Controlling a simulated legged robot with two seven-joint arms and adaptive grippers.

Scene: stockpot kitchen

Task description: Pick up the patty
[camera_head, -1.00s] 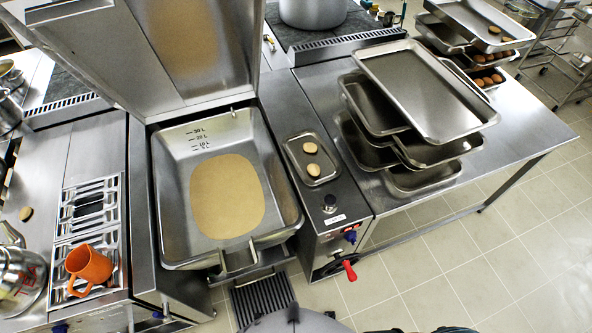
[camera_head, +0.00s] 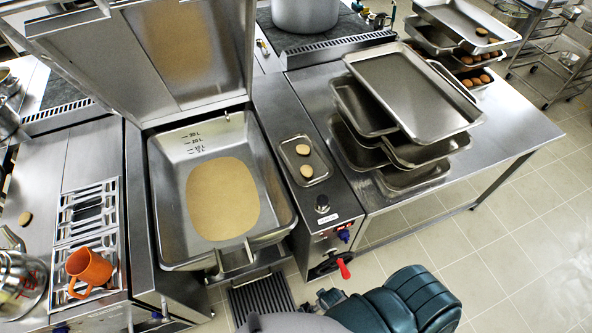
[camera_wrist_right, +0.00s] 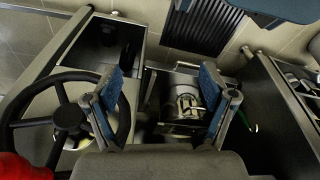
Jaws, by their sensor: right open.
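Two light-brown patties, one behind (camera_head: 303,149) and one in front (camera_head: 307,171), lie on a small steel tray (camera_head: 321,150) right of the tilting pan. Another patty (camera_head: 24,218) lies on the far-left counter, and several rest in trays at the back right. My right gripper (camera_wrist_right: 164,92) is open and empty in the right wrist view, its blue-padded fingers apart above the front of the pan unit. No patty shows between them. My teal right arm shows at the bottom of the head view. My left gripper is not in view.
The pan (camera_head: 222,195) stands with its lid (camera_head: 165,55) raised. A stack of steel trays (camera_head: 415,95) stands on the right table. A red-handled wheel (camera_head: 342,268) juts from the front panel; its black wheel (camera_wrist_right: 68,120) is close by the right gripper. An orange mug (camera_head: 88,268) stands at left.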

